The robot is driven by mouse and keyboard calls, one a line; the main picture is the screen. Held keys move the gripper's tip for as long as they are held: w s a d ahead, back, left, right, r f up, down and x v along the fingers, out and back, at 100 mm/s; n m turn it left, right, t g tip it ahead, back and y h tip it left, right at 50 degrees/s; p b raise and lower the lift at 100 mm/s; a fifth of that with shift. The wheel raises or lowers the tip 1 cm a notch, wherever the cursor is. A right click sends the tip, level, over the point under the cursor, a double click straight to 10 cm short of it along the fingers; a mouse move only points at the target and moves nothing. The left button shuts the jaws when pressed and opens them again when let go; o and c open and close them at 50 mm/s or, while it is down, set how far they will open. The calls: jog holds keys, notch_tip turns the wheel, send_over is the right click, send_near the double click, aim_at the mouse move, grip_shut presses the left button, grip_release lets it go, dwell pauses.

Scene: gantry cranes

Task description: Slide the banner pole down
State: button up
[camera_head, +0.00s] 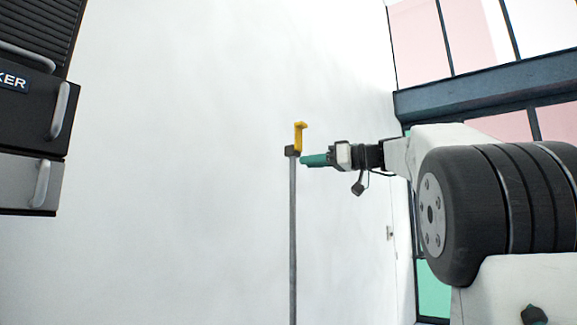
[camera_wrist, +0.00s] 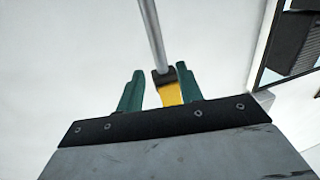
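The banner pole (camera_head: 292,235) is a thin grey upright pole in front of the white wall in the head view. A dark collar (camera_head: 292,150) sits at its upper end, with a yellow hook-shaped piece (camera_head: 299,135) above it. My gripper (camera_head: 304,160) reaches in from the right, its teal fingertips just below and beside the collar. In the wrist view my gripper (camera_wrist: 160,73) has its two teal fingers apart. The yellow piece (camera_wrist: 170,94) and dark collar (camera_wrist: 163,76) show between them, nearer the right finger. I cannot tell whether that finger touches them.
A dark cabinet with grey handles (camera_head: 59,110) stands at the upper left. A window with a dark frame (camera_head: 480,92) is at the right. A small wall plate (camera_head: 390,232) is below my arm. The space left of the pole is clear.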

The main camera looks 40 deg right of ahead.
aim_at(293, 165)
jog(key=x, duration=0.6)
grip_shut()
jog(key=shift+f, duration=0.15)
